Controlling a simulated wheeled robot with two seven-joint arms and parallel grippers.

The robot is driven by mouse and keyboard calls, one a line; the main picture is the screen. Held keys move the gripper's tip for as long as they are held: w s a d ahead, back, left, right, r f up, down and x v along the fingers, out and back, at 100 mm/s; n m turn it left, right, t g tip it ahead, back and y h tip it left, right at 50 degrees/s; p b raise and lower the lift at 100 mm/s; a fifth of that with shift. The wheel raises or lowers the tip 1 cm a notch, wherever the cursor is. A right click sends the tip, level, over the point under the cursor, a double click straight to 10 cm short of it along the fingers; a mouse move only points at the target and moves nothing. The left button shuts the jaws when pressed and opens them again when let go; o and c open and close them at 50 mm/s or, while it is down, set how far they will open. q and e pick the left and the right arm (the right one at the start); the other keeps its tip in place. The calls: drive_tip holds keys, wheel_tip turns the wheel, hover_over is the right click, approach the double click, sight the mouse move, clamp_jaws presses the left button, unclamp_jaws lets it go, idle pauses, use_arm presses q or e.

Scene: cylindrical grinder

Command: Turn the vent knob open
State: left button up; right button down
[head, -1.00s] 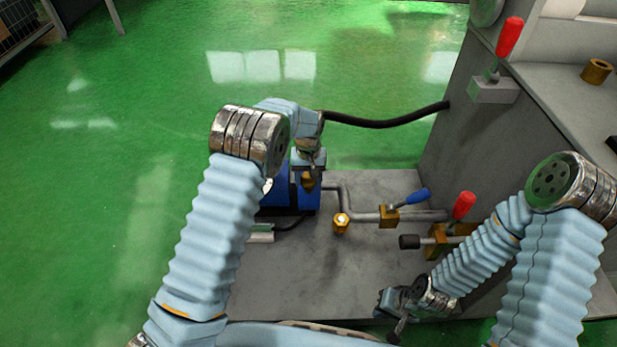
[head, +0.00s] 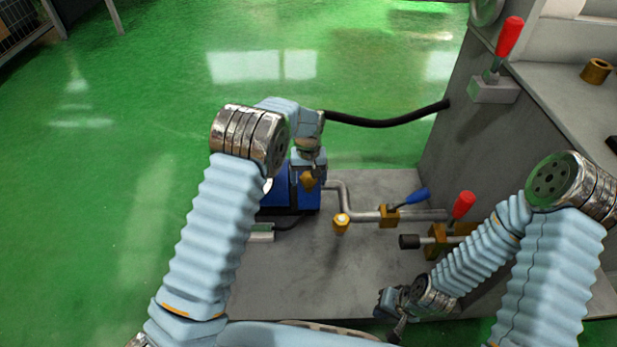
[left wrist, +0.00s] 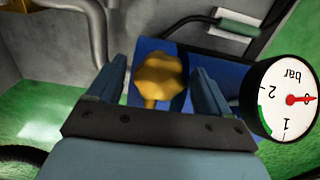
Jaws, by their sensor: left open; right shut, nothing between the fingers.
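The vent knob, a lobed brass-coloured knob (left wrist: 160,76), sits against the blue housing (left wrist: 218,72) in the left wrist view. It also shows in the head view (head: 308,182), just below my left gripper (head: 309,164). In the left wrist view my left gripper (left wrist: 157,68) is open, with one finger on each side of the knob. Gaps show between knob and fingers; whether the tips reach past it I cannot tell. My right gripper (head: 391,303) is low at the front of the grey base, shut and empty, and partly hidden by its arm.
A pressure gauge (left wrist: 290,97) stands close right of the left fingers, its red needle at 0. On the base (head: 300,270) are a pipe with a blue-handled valve (head: 400,208) and a red-handled valve (head: 455,215). A black hose (head: 385,122) runs behind to the machine wall.

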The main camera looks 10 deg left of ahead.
sight(309, 177)
use_arm(q)
wheel_tip(309, 177, up, 14)
drive_tip(key=p, duration=0.1)
drive_tip(key=shift+p, duration=0.35)
drive_tip(key=shift+f, duration=0.1)
drive_tip(key=s+a+f+h+p, duration=0.1)
drive_tip(key=s+f+p, duration=0.1)
drive_tip(key=s+f, duration=0.5)
drive_tip(key=s+a+f+h+p, duration=0.15)
drive_tip(key=s+f, duration=0.35)
drive_tip(key=f, duration=0.5)
drive_tip(key=s+d+f+p, duration=0.1)
drive_tip(key=s, duration=0.8)
drive_tip(key=s+d+f+h, duration=0.1)
drive_tip(key=s, duration=0.9)
drive_tip(key=shift+s+d+m+t+p, duration=0.15)
drive_tip(key=shift+d+m+t+p, duration=0.15)
drive_tip(key=shift+d+t+p, duration=0.1)
drive_tip(key=shift+f+h, duration=0.1)
drive_tip(key=shift+h, duration=0.15)
